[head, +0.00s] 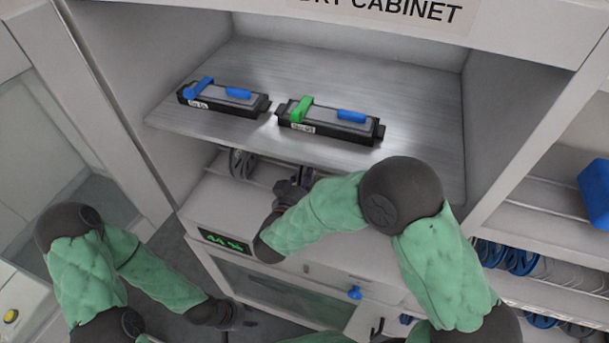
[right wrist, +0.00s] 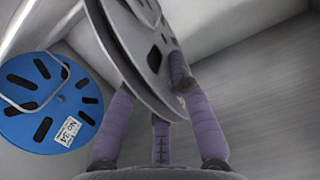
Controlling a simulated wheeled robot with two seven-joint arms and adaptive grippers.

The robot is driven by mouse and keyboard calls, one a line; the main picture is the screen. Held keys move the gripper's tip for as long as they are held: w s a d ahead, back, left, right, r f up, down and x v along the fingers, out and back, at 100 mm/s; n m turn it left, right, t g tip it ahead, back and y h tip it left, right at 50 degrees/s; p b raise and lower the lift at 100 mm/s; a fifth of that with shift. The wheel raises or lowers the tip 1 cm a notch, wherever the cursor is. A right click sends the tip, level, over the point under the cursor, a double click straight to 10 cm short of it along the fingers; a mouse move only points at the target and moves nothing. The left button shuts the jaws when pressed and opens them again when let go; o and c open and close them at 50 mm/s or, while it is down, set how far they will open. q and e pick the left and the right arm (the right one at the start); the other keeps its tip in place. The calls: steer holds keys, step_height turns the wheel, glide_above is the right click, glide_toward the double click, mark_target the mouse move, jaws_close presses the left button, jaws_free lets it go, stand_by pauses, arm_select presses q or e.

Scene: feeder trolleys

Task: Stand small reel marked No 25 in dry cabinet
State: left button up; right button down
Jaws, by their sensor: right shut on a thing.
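My right gripper (right wrist: 160,115) is shut on a grey small reel (right wrist: 150,50), held tilted between its purple fingers. No number shows on this reel. In the head view my right gripper (head: 292,188) is at the dry cabinet (head: 190,200), just below the upper shelf. A grey reel edge (head: 240,164) shows under that shelf, to the left of the gripper. My left gripper (head: 228,314) hangs low at the left, apart from the cabinet; its finger opening is unclear.
A blue reel (right wrist: 52,102) marked No 34 is left of the held reel. Two feeders, one with a blue handle (head: 200,87) and one with a green handle (head: 301,108), lie on the upper shelf (head: 400,85). A rack of reels (head: 520,262) stands at the right.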

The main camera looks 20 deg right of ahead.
steer(key=c, duration=1.1)
jaws_free()
steer(key=shift+o, duration=0.2)
steer(key=shift+f, duration=0.1)
steer(key=shift+p+v, duration=0.4)
steer(key=shift+v, duration=0.4)
steer(key=p+v, duration=0.2)
steer(key=v, duration=0.4)
steer(key=shift+s+a, duration=0.15)
